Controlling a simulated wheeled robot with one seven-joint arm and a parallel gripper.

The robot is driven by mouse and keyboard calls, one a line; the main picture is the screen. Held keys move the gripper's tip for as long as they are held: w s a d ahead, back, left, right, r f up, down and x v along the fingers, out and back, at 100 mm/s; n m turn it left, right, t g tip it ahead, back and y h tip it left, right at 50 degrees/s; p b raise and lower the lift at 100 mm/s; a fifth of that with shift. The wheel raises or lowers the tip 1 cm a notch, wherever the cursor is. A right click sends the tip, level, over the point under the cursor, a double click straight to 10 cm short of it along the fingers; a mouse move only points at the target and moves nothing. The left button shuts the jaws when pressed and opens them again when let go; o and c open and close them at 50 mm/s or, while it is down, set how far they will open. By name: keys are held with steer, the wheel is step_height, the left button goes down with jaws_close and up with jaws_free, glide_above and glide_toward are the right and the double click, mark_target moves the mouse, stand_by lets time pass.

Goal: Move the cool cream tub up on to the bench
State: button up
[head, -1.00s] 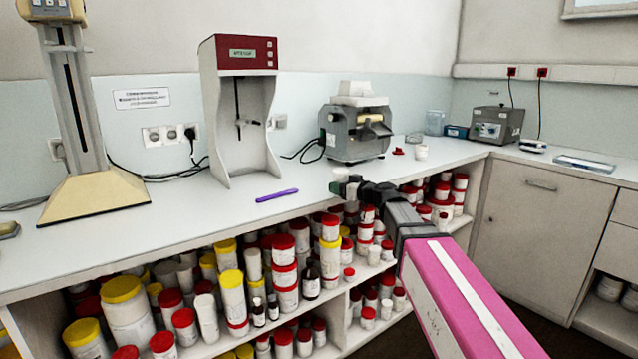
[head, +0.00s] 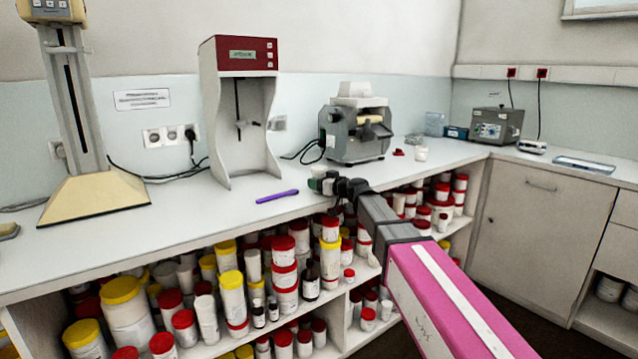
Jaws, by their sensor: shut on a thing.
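The dark jaws and wrist hide the rest. The tub appears over the bench's front edge; I cannot tell whether it touches the top.
A purple pen (head: 277,196) lies left of my gripper. The grey mill (head: 355,132) stands behind, with a white cup (head: 421,153) to its right. Shelves below hold many red- and yellow-lidded tubs (head: 285,275). The bench between pen and mill is mostly clear.

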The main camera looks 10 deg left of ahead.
steer(key=shift+f, duration=0.1)
steer(key=o, duration=1)
steer(key=shift+s+d, duration=0.1)
steer(key=shift+d, duration=0.05)
steer(key=v, duration=1.1)
steer(key=shift+s+d, duration=0.2)
steer(key=shift+d, duration=0.15)
steer(key=s+d+f+m+g+h, duration=0.2)
steer(key=s+d+f+m+h, duration=0.15)
steer(key=d+f, duration=0.55)
steer(key=s+d+f+m+g+h, duration=0.2)
steer(key=s+d+f+h, duration=0.3)
steer(key=f, duration=0.6)
steer(key=s+d+f+m+g+h, duration=0.2)
steer(key=s+d+f+m, duration=0.1)
steer(key=d+f, duration=0.7)
steer(key=s+d+f+m+h, duration=0.1)
steer(key=s+d+f, duration=0.1)
steer(key=d, duration=0.1)
steer(key=s+d+f+m+g+h, duration=0.1)
steer(key=s+d+f+h, duration=0.1)
steer(key=s+d, duration=0.1)
steer(key=s+d+f+m+g+h, duration=0.1)
steer(key=s+d+f, duration=0.1)
steer(key=d+f, duration=0.1)
steer(key=shift+s+d+m+h, duration=0.2)
steer(key=shift+d+m+h, duration=0.15)
steer(key=shift+d, duration=0.15)
